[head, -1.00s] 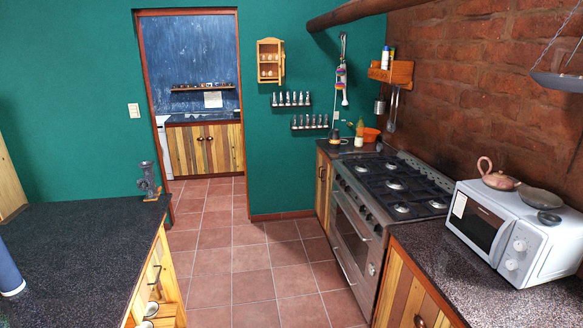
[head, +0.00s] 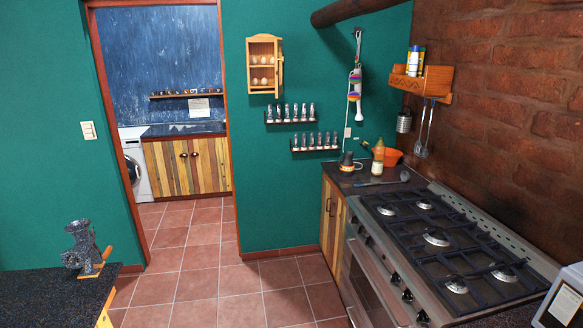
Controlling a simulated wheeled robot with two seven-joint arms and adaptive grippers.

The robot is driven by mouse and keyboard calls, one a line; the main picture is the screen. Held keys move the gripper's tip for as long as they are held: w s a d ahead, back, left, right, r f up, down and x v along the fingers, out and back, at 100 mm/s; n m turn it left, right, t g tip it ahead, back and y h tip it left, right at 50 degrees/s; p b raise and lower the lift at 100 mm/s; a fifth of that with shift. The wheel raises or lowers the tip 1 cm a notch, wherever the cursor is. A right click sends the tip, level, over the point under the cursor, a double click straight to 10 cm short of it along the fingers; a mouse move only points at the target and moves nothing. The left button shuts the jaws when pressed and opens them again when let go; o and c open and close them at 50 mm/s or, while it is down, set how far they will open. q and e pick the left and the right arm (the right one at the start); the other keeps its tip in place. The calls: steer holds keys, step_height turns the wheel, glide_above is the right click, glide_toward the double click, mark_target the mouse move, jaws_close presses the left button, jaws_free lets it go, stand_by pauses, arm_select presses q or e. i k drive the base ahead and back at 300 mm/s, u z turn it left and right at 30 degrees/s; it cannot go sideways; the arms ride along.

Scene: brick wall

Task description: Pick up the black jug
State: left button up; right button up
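I cannot make out a black jug for certain. A small dark vessel (head: 347,162) stands upright on the far counter beyond the stove, against the green wall; it is too small to tell if it is the jug. Neither of my grippers shows in the head view.
The gas stove (head: 440,245) stands at the right, with a microwave corner (head: 566,305) at the lower right edge. A bottle (head: 377,160) and orange bowl (head: 391,157) share the far counter (head: 365,181). A grinder (head: 84,250) stands on the left counter (head: 50,298). Tiled floor (head: 200,262) lies clear between.

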mark_target(347, 168)
steer(key=i, duration=3.2)
steer(key=z, duration=1.6)
